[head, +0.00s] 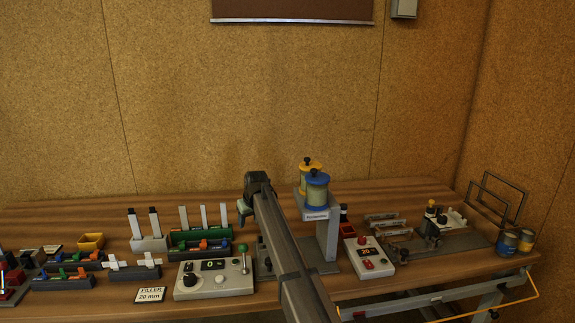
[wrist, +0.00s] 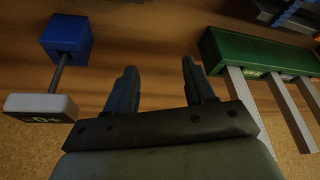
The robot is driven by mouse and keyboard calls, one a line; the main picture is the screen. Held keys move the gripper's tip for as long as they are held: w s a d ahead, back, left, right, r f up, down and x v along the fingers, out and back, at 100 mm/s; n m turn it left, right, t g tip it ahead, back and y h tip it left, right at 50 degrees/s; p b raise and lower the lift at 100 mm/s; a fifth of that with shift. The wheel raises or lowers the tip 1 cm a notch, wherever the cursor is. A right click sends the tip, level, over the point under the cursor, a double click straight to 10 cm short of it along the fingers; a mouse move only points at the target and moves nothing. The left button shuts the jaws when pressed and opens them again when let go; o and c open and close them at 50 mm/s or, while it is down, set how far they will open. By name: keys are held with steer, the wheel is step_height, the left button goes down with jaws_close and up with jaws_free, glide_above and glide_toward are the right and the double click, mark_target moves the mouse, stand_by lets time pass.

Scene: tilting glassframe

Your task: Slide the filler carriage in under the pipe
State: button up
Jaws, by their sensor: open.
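My gripper (head: 244,207) is open and empty, above the back of the bench and left of the grey stand (head: 328,235). Its two fingers stand apart in the wrist view (wrist: 158,68), with bare wood between them. The grey stand carries a yellow-topped canister (head: 311,166) and a blue-topped canister (head: 317,190). A card reading "FILLER 20 mm" (head: 150,295) lies at the front edge. I cannot tell which part is the filler carriage or the pipe; my arm hides part of the bench around the stand.
A green rack with grey bars (wrist: 255,50) is right of the fingers; a blue block (wrist: 67,38) on a rod is left. A control box (head: 214,277) with a green-knobbed lever stands in front. A red-buttoned box (head: 369,257) and cans (head: 507,242) stand to the right.

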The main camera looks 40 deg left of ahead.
steer(key=shift+d+f, duration=0.1)
steer(key=shift+f, duration=0.2)
steer(key=v, duration=1.4)
steer(key=w+d+r+m+t+h, duration=0.2)
steer(key=w+d+r+m+t, duration=0.2)
steer(key=w+r, duration=0.4)
steer(key=shift+w+d+m+h, duration=0.15)
steer(key=shift+w+m+h, duration=0.45)
steer(key=shift+w, duration=1.75)
steer(key=shift+r, duration=0.15)
